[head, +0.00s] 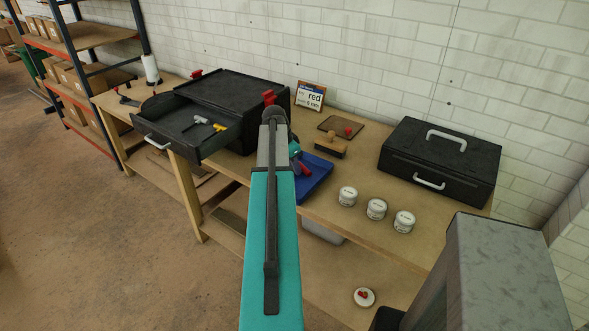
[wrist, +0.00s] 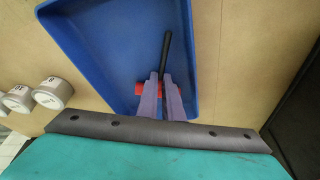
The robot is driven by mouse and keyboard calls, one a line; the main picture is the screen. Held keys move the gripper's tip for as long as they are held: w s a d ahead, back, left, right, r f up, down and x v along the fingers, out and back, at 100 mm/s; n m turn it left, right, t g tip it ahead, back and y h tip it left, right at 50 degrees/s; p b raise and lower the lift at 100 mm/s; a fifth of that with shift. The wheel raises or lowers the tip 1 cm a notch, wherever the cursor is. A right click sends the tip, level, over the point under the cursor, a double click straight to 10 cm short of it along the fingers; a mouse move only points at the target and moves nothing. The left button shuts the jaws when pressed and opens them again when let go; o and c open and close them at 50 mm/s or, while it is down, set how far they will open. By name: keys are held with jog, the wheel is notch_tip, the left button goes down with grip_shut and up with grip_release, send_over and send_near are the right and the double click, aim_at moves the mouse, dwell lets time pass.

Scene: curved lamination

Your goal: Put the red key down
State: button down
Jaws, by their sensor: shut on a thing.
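My gripper (wrist: 166,80) is shut on the red key (wrist: 139,88), whose red head shows on both sides of the fingers and whose dark shaft points away from my wrist. The blue tray (wrist: 95,50) lies behind the key and the fingers in the wrist view. I cannot tell whether the key touches the tray floor. In the head view the blue tray (head: 318,183) stands on the bench, partly hidden by my arm, with the red key (head: 306,169) over it. A small sign (head: 310,95) reading "red" stands behind.
A black cabinet (head: 235,90) with an open drawer (head: 180,118) holding yellow-headed items is left. A wooden stamp (head: 330,145) and a dark mat (head: 347,123) lie behind the tray. Three white jars (head: 376,209) and a black case (head: 440,160) are right.

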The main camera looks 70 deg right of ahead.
jog(key=shift+f, duration=0.1)
jog(key=c, duration=1.9)
grip_release()
jog(key=shift+r, duration=0.25)
jog(key=shift+b+v, duration=1.2)
jog(key=shift+v, duration=4.7)
jog(key=shift+w+a+f, duration=0.1)
